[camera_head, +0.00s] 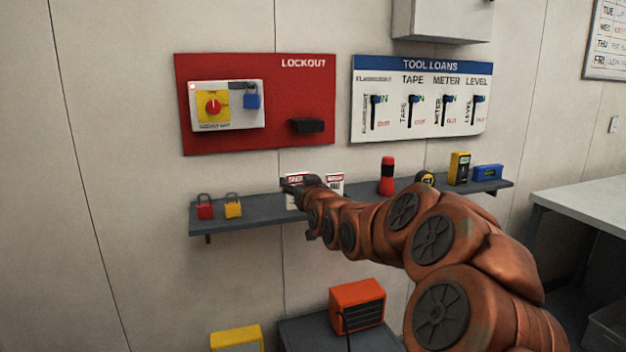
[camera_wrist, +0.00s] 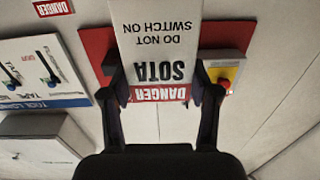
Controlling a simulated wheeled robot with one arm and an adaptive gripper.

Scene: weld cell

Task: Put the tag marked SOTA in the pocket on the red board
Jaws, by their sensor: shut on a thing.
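My gripper (camera_wrist: 158,88) is shut on the white tag marked SOTA (camera_wrist: 150,45), which has a red DANGER band and the words DO NOT SWITCH ON. It appears upside down in the wrist view, between my two fingers. In the head view my gripper (camera_head: 300,186) is in front of the shelf, with the tag (camera_head: 293,202) partly hidden behind it. The red LOCKOUT board (camera_head: 225,75) hangs on the wall above, with a black pocket (camera_head: 307,126) at its lower right. The board also shows behind the tag in the wrist view (camera_wrist: 95,42).
Another DANGER tag (camera_head: 336,184) is right of my gripper. The grey shelf (camera_head: 265,222) also carries a red padlock (camera_head: 205,212), a yellow padlock (camera_head: 233,211), a red torch (camera_head: 387,176) and other tools. The TOOL LOANS board (camera_head: 420,75) hangs right of the red board.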

